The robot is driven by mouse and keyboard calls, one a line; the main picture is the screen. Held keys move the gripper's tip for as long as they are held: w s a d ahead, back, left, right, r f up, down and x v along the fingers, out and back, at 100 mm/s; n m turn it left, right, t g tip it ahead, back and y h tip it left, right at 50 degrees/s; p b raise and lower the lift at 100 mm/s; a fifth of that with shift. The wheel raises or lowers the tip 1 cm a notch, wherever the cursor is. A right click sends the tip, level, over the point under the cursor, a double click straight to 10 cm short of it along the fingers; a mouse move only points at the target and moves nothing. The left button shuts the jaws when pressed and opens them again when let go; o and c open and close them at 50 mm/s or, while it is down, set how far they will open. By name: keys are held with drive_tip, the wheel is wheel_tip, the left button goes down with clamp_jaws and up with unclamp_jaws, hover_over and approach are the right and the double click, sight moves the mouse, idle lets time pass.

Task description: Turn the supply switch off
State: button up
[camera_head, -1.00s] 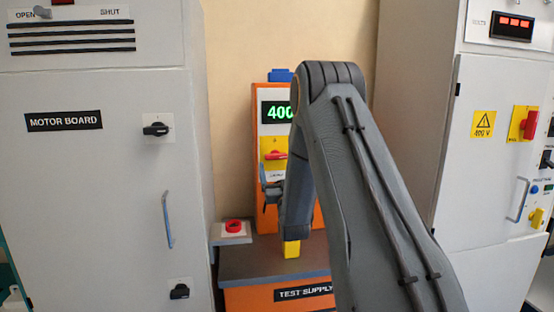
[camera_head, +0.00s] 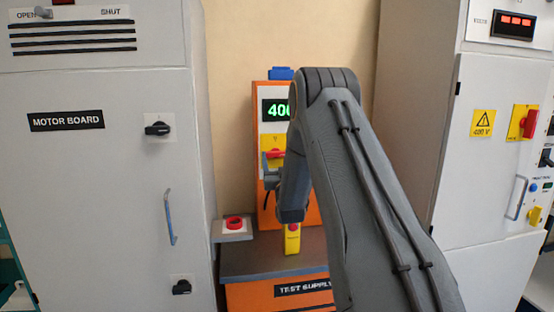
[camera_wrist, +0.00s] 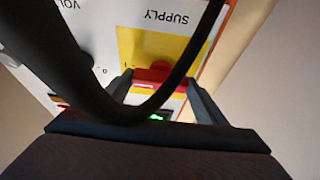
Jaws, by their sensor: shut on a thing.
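The supply switch is a red handle (camera_head: 276,154) on a yellow plate (camera_head: 267,143), on the front of the orange test supply cabinet (camera_head: 262,219). In the wrist view, which is upside down, the red handle (camera_wrist: 155,76) lies across the yellow plate below the word SUPPLY. My gripper (camera_wrist: 158,82) has one finger at each side of the handle and is shut on it. A dark cable crosses part of this view and hides part of the handle. In the head view my gripper (camera_head: 271,174) is at the switch, partly hidden by my arm.
A green display reading 400 (camera_head: 275,110) is above the switch, partly covered by my arm. A red button (camera_head: 235,223) and a yellow device (camera_head: 292,240) are on the shelf below. The motor board cabinet (camera_head: 95,205) stands left, another grey cabinet (camera_head: 455,170) right.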

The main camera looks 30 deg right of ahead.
drive_tip(key=shift+n, duration=0.3)
drive_tip(key=n+y+b, duration=0.2)
drive_tip(key=n, duration=0.2)
drive_tip(key=n+y+b, duration=0.2)
drive_tip(key=n+b, duration=0.1)
drive_tip(key=n, duration=0.1)
drive_tip(key=n+y+b, duration=0.2)
drive_tip(key=n, duration=0.2)
drive_tip(key=shift+d+r+y, duration=0.1)
drive_tip(key=shift+d+y, duration=0.2)
drive_tip(key=n+g+b, duration=0.1)
drive_tip(key=n, duration=0.1)
drive_tip(key=n+g+y+b, duration=0.1)
drive_tip(key=n+b, duration=0.1)
drive_tip(key=n, duration=0.1)
drive_tip(key=shift+d+r+n, duration=0.1)
drive_tip(key=shift+n, duration=0.2)
drive_tip(key=shift+s+r+n+g+y+b, duration=0.15)
drive_tip(key=shift+n+g+b, duration=0.3)
drive_tip(key=shift+n, duration=0.55)
drive_tip(key=shift+w+r+n+g+y+b, duration=0.2)
drive_tip(key=shift+n+b, duration=0.3)
drive_tip(key=shift+n, duration=0.5)
drive_tip(key=shift+f, duration=0.2)
drive_tip(key=o, duration=1.1)
drive_tip(key=shift+c, duration=0.2)
